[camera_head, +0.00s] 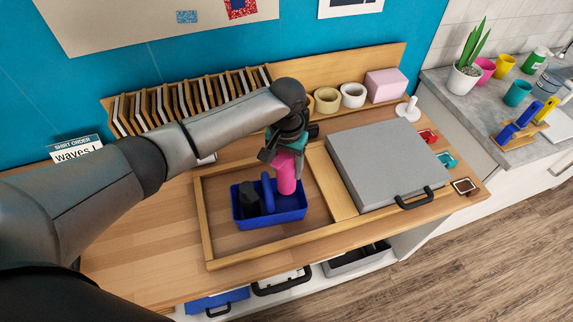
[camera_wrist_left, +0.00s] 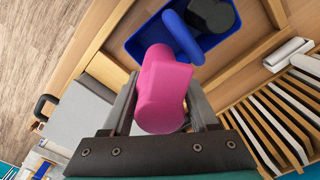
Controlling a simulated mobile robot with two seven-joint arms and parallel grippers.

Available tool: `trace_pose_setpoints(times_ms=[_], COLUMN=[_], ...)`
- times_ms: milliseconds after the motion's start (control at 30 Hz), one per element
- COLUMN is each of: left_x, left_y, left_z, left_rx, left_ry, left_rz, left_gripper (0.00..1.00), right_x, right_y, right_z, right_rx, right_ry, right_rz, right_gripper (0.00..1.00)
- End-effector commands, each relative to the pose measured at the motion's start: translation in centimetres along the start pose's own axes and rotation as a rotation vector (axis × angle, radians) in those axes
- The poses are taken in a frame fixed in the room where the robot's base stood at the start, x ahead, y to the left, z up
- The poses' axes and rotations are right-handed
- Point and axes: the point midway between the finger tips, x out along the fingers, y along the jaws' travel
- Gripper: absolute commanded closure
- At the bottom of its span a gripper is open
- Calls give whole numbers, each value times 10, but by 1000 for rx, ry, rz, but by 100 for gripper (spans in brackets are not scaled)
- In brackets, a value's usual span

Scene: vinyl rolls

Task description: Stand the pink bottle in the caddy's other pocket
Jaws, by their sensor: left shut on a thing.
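The pink bottle (camera_head: 286,174) is held upright by my left gripper (camera_head: 279,156), whose jaws are shut on its upper part. In the head view the bottle's lower end overlaps the right pocket of the blue caddy (camera_head: 272,219); I cannot tell whether it touches the caddy's floor. A black bottle (camera_head: 249,198) stands in the caddy's left pocket, with the blue handle (camera_head: 268,193) between the two. In the left wrist view the pink bottle (camera_wrist_left: 162,92) lies between the fingers and the caddy (camera_wrist_left: 143,40) shows beyond it. My right gripper is not in view.
The caddy sits inside a wooden frame (camera_head: 207,233) on the bench. A grey flat press (camera_head: 385,163) with a black handle stands to the right.

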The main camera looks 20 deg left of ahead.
Motion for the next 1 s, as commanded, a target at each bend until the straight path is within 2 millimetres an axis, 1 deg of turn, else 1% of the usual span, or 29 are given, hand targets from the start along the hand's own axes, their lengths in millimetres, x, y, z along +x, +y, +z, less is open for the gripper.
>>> trace_pose_setpoints(times_ms=[167,400,833,1000], left_x=[2,9,10,15], left_y=[0,0,0,0], left_z=[0,0,0,0], left_rx=[0,0,0,0], left_ry=[1,0,1,0], left_rz=[1,-1,0,1], left_gripper=[100,100,100,100], right_x=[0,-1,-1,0], right_y=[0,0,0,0], right_z=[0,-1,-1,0], right_rx=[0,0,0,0], right_ry=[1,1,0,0], right_rz=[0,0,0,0], right_gripper=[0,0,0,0])
